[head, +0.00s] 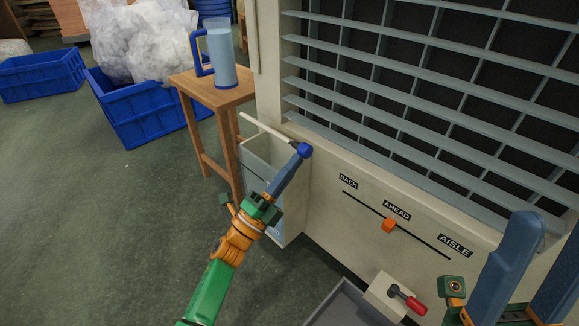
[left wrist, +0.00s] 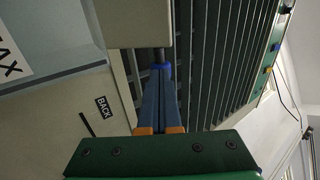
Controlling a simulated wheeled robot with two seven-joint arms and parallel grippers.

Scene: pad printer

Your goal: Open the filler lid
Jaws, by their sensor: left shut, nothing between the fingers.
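The filler is a pale box (head: 262,160) on the left side of the machine in the head view. Its lid (head: 265,128) shows as a thin pale bar, nearly edge-on, above the box, with a gap beneath it; it looks raised. My left gripper (head: 303,150) is shut and empty, its blue tips beside the lid's near end. In the left wrist view the shut fingertips (left wrist: 162,68) lie beside a cream panel (left wrist: 133,20), probably the lid; I cannot tell whether they touch. My right gripper (head: 552,240) is open and empty at the lower right.
The louvred machine front (head: 430,100) rises behind. Below it are an orange slider (head: 389,225) and a red-handled lever (head: 412,302). A wooden stool (head: 215,93) with a blue-handled jug (head: 221,60) stands behind the filler. Blue crates (head: 150,125) stand farther back. Floor at left is clear.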

